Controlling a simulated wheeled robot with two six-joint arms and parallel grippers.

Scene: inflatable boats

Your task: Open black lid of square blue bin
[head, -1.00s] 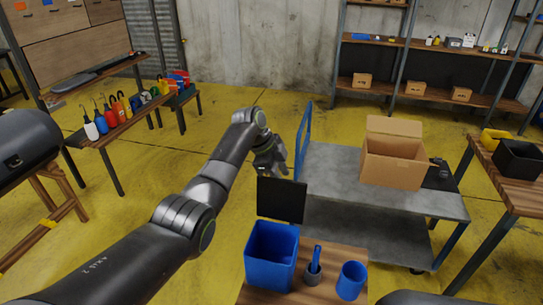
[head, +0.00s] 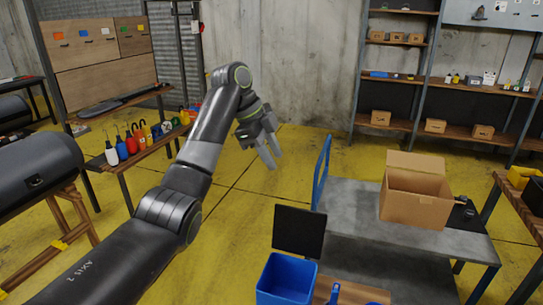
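The square blue bin (head: 286,280) stands on a wooden surface at the bottom centre of the head view. Its black lid (head: 299,232) stands upright at the bin's back edge, so the bin's top is open. My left gripper (head: 270,156) is up and behind the lid, to its left, clear of both lid and bin. Its fingers are spread apart with nothing between them. My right gripper is not in the picture.
A grey cart (head: 364,212) with a blue handle (head: 322,172) holds an open cardboard box (head: 416,194) to the right of the lid. A blue object (head: 335,293) is beside the bin. A bench with several bottles is on the left. The yellow floor behind the bin is clear.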

